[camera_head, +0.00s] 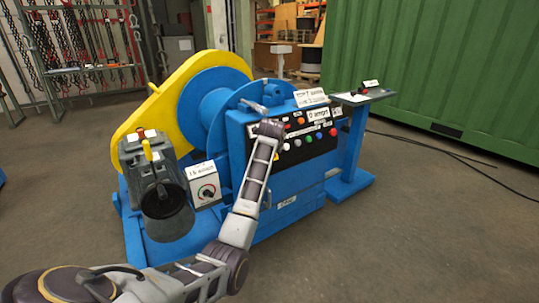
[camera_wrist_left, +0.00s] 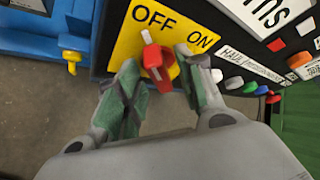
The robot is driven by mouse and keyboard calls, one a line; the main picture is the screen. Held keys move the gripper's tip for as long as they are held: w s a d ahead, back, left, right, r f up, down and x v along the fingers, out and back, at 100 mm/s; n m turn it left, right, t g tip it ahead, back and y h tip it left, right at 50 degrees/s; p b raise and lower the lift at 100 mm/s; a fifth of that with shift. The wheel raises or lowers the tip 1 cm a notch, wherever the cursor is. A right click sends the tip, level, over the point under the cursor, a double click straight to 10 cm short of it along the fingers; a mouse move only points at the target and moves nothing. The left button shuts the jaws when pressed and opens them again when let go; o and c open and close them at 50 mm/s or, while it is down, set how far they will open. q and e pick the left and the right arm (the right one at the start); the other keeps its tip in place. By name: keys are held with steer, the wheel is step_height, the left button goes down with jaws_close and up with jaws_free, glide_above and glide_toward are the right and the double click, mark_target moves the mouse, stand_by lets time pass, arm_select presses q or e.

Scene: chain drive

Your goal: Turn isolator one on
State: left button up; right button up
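A red rotary switch handle (camera_wrist_left: 157,60) with a white tip sits on a yellow plate (camera_wrist_left: 125,48) marked OFF and ON. Its white tip points up toward the OFF word. My left gripper (camera_wrist_left: 158,70) is open, with one green-padded finger on each side of the handle. I cannot tell whether either finger touches it. In the head view my left arm reaches the top of the blue machine's control panel (camera_head: 308,143), and the wrist hides part of the panel there. I cannot make out the switch in that view. My right gripper is not in view.
Coloured buttons (camera_wrist_left: 250,88) and white labels lie right of the yellow plate. A grey box with a lever (camera_head: 152,165) and a white switch box (camera_head: 204,186) stand left of my arm. A small side stand (camera_head: 362,96) is at the right. A cable crosses the right floor.

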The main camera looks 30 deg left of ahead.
arm_select(q)
steer(key=shift+w+f, duration=0.1)
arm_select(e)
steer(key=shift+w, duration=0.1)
arm_select(q)
steer(key=shift+c, duration=0.5)
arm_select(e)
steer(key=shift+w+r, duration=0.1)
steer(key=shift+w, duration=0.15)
arm_select(q)
jaws_close()
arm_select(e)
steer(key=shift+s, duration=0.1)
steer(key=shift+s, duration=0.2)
